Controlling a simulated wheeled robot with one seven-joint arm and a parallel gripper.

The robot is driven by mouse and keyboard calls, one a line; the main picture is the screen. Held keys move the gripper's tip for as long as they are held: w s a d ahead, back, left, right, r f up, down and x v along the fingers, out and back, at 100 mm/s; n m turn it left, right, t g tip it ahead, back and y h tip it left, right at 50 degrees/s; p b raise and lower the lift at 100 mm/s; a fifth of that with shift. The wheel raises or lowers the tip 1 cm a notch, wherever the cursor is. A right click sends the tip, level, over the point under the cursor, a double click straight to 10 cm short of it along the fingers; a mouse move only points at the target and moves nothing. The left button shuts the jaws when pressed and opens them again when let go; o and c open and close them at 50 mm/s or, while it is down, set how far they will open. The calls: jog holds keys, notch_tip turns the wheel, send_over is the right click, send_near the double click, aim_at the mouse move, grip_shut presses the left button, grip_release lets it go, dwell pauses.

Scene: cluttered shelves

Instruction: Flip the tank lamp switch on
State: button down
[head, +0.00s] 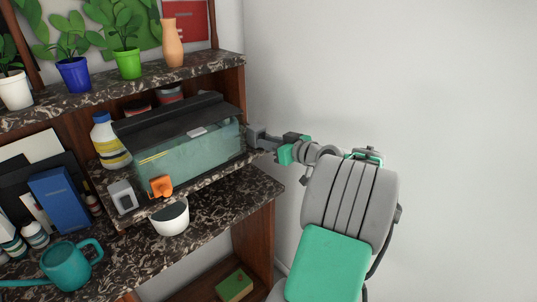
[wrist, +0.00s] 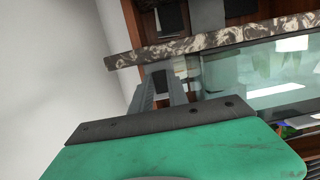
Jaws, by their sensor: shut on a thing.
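The glass tank (head: 190,155) with its dark lid (head: 185,118) stands on the middle shelf. It also shows at the right of the wrist view (wrist: 270,75). My gripper (head: 256,134) is at the tank's right end, beside the shelf's side post. In the wrist view my gripper (wrist: 163,77) has its grey fingers shut on a small dark piece (wrist: 161,82) at that end. I cannot tell for sure that this piece is the lamp switch; its position is hidden between the fingers. A small pale patch (head: 197,132) shows on the tank's upper front.
An orange item (head: 160,186) and a grey box (head: 122,197) stand in front of the tank. A yellow-labelled bottle (head: 108,142) is at its left. The marbled upper shelf (head: 205,69) holds potted plants and a vase (head: 172,43). Free room lies to the right by the wall.

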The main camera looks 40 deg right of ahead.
jog(key=shift+f+t+b, duration=0.1)
jog(key=shift+t+b, duration=0.4)
jog(key=shift+b, duration=0.35)
jog(key=c, duration=1.3)
grip_release()
jog(key=shift+s, duration=0.1)
jog(key=s, duration=0.2)
jog(key=s+b, duration=0.1)
jog(key=s, duration=0.2)
jog(key=s+r, duration=0.1)
jog(key=s, duration=0.1)
jog(key=shift+s+d, duration=0.1)
jog(key=shift+s, duration=0.2)
